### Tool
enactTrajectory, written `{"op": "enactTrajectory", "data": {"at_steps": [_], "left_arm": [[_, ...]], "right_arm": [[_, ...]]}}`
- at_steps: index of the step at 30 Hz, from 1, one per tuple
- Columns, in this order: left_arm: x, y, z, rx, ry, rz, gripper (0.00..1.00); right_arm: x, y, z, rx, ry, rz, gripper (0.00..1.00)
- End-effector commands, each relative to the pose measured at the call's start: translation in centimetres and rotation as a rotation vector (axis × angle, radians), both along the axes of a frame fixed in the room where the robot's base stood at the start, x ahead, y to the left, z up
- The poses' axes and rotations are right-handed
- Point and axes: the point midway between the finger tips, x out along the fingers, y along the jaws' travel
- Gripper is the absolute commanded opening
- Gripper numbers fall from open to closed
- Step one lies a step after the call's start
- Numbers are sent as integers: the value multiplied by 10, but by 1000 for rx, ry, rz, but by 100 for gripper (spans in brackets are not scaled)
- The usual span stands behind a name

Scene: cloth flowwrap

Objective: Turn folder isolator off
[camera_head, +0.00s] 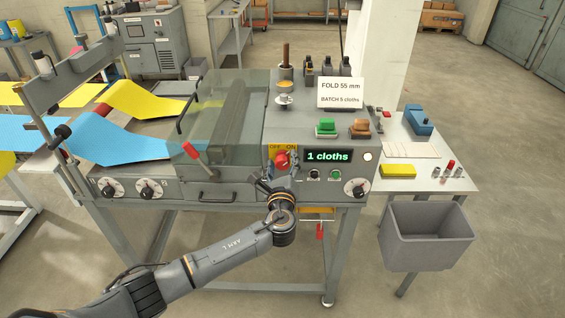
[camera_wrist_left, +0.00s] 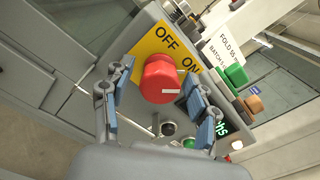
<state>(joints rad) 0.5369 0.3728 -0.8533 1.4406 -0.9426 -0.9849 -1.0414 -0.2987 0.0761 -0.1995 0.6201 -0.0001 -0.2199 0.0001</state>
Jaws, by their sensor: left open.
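The folder isolator is a red rotary knob (camera_head: 281,159) on a yellow plate marked OFF and ON, on the front of the grey folder. In the left wrist view the knob (camera_wrist_left: 159,78) is in front of my gripper, and a white mark on its face lies toward the ON side. My left gripper (camera_wrist_left: 160,80) is open, with one finger on either side of the knob. I cannot tell whether the fingers touch it. In the head view the gripper (camera_head: 277,176) is just below the knob and partly hidden by its wrist. My right gripper is not in view.
A display (camera_head: 330,156) reading "1 cloths" and small buttons sit right of the knob. Green (camera_head: 326,126) and orange (camera_head: 360,127) pushbuttons are above. A red-handled lever (camera_head: 191,150) and clear guard (camera_head: 215,115) are to the left. A grey bin (camera_head: 427,235) stands right.

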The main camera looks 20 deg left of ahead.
Motion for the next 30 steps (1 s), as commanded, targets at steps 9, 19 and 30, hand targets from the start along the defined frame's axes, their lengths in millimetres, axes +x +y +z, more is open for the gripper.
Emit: {"op": "enactTrajectory", "data": {"at_steps": [9,19,30], "left_arm": [[0,0,0,0,0,0,24],[0,0,-1,-12,-2,-1,4],[-1,0,-5,-190,-52,0,4]], "right_arm": [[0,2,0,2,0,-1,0],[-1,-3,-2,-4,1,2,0],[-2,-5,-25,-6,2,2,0]]}}
